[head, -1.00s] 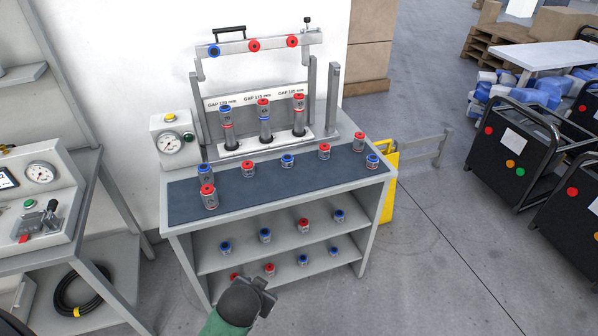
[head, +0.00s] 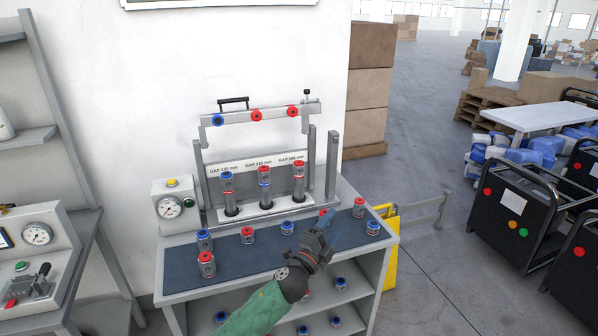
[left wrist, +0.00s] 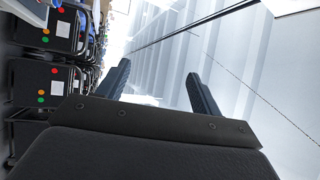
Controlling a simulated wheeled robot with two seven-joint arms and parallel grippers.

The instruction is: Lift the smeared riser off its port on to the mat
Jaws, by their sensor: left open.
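Three risers stand upright in a row in the ports at the back of the bench: a blue-capped one (head: 228,193) on the left, a red-capped one (head: 265,187) in the middle and a red-capped one (head: 298,183) on the right. The picture is too small to tell which is smeared. The dark mat (head: 245,264) covers the bench top in front of them. My left gripper (head: 326,222) is open and empty above the right half of the mat, in front of and apart from the right riser. The left wrist view shows its two spread fingers (left wrist: 158,88) with nothing between them.
A crossbar (head: 256,115) hangs above the risers. A gauge box (head: 170,205) stands left of them.

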